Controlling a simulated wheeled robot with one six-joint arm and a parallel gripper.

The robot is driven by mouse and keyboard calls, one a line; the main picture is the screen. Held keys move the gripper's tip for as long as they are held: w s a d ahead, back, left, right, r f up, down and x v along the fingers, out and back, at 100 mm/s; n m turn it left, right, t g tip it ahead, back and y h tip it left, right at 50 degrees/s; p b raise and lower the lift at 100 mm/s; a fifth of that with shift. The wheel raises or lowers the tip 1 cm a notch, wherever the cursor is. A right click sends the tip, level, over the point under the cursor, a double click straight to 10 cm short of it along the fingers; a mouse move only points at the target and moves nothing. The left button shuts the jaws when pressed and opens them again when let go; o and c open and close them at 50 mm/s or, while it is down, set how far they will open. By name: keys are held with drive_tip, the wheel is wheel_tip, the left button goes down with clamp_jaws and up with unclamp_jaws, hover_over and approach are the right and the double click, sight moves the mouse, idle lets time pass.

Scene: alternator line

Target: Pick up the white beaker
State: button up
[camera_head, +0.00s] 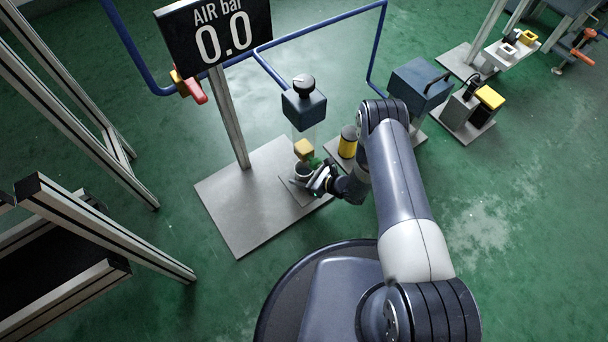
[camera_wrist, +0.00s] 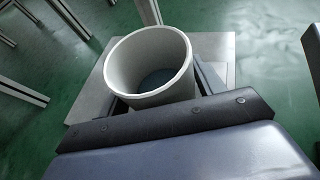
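The white beaker (camera_wrist: 150,75) is seen from above in the wrist view, upright, with its open mouth toward the camera and a dark inside bottom. My gripper (camera_wrist: 160,95) has one dark finger at the beaker's left side and one at its right. The fingers lie close to its wall, but I cannot tell whether they press on it. In the head view, the beaker (camera_head: 303,173) is small, below a yellow block at the air stand, and partly hidden by my gripper (camera_head: 308,179). Whether it rests on the plate or is lifted is unclear.
The grey base plate (camera_head: 232,215) bears the post with the "AIR bar 0.0" display (camera_head: 214,32). A dark box with a knob (camera_head: 304,105) hangs above the beaker. A yellow-and-black cylinder (camera_head: 348,142) stands close to my arm. Black-and-metal frames (camera_head: 110,235) stand at left.

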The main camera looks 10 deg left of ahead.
drive_tip(key=c, duration=0.7)
drive_tip(key=shift+r, duration=0.1)
